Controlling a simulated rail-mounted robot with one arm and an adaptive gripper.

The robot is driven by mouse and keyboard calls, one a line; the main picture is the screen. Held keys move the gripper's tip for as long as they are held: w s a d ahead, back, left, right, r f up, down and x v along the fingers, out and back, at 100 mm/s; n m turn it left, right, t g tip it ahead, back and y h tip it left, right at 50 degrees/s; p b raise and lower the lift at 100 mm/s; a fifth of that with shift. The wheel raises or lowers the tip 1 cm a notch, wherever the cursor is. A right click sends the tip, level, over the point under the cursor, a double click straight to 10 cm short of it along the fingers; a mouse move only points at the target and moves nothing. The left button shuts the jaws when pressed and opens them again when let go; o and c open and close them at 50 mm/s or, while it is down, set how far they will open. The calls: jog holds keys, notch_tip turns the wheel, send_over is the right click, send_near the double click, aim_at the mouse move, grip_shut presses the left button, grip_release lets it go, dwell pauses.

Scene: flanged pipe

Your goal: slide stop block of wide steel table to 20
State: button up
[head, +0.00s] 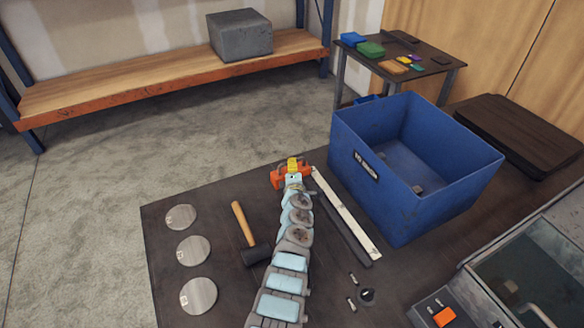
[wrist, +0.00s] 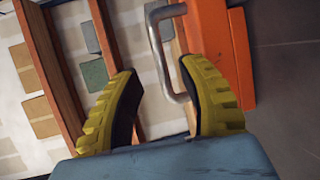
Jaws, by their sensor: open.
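The stop block (head: 276,178) is orange and sits at the far end of a pale scale strip (head: 345,212) on the dark wide steel table (head: 225,195). The scale's numbers are too small to read. In the wrist view the block (wrist: 222,50) fills the upper right, with a bent steel handle (wrist: 155,40) on its left side. My gripper (head: 292,165) is at the block, partly covering it. In the wrist view my gripper (wrist: 160,68) is open, its yellow-padded fingers on either side of the handle. Whether a finger touches the handle is unclear.
A dark bar (head: 340,225) lies along the scale. A large blue bin (head: 350,185) stands close on the right. A mallet (head: 245,225) and three metal discs (head: 193,250) lie left of my arm. Small parts (head: 366,295) lie near the front right.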

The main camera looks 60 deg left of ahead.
jog(key=shift+b+x, duration=1.05)
jog(key=shift+b, duration=0.2)
jog(key=shift+w+a+f+b, duration=0.2)
jog(key=shift+a+f+b, duration=0.2)
jog(key=shift+b, duration=0.4)
jog(key=shift+w+a+r+b, duration=0.1)
jog(key=shift+w+a+b, duration=0.25)
jog(key=shift+a+b, duration=0.55)
jog(key=shift+d, duration=0.2)
grip_shut()
